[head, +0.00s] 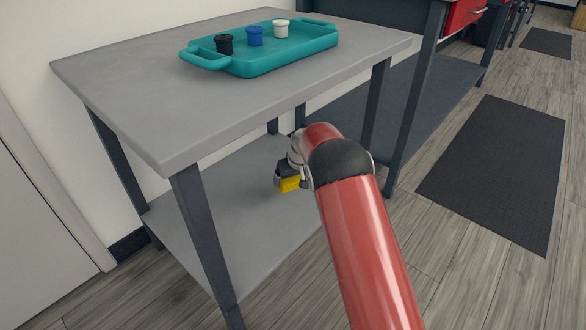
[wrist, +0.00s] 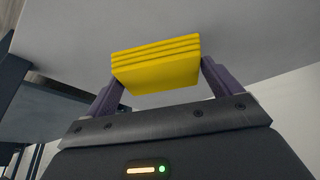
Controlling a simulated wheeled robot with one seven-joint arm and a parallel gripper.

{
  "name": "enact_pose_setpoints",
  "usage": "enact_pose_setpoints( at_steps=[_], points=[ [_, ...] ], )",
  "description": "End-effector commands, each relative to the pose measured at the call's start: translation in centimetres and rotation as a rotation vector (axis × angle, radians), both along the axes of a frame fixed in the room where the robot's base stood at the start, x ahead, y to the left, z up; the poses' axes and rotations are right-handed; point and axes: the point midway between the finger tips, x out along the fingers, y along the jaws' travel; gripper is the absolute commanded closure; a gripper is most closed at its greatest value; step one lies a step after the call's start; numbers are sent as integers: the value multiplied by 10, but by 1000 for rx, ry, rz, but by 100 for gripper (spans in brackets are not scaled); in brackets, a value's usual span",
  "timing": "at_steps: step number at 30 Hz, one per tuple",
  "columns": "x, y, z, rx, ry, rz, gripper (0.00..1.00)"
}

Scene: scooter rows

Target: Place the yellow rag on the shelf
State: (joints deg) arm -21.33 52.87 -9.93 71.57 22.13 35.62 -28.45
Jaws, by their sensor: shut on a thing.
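The yellow rag (wrist: 156,66) is a folded, layered block held between the two purple-grey fingers of my gripper (wrist: 157,80) in the wrist view. In the head view only a small part of the rag (head: 290,184) shows beside the end of my red arm. My gripper (head: 284,178) is partly hidden by the arm there. It is below the level of the tabletop, over the grey lower shelf (head: 240,215) of the table. I cannot tell whether the rag touches the shelf. In the wrist view a grey surface (wrist: 230,35) spreads above the rag.
The grey tabletop (head: 130,80) carries a teal tray (head: 290,58) with a black jar (head: 224,45), a blue jar (head: 255,37) and a white jar (head: 281,29). Table legs (head: 205,235) stand near my arm. A dark bench with a lower shelf (head: 430,95) stands behind.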

Motion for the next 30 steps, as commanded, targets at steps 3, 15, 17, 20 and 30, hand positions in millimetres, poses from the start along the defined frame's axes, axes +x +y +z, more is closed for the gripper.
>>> enact_pose_setpoints(
  at_steps=[3, 15, 17, 20, 30],
  points=[
    [0, 0, -5, 0, 0, 0, 36],
    [-1, 0, -44, 0, 1, 0, 36],
    [0, 1, -51, -1, 1, 1, 36],
    [-1, 1, -60, -1, 2, 2, 36],
    [0, 0, -67, 0, 1, 1, 36]
  ],
)
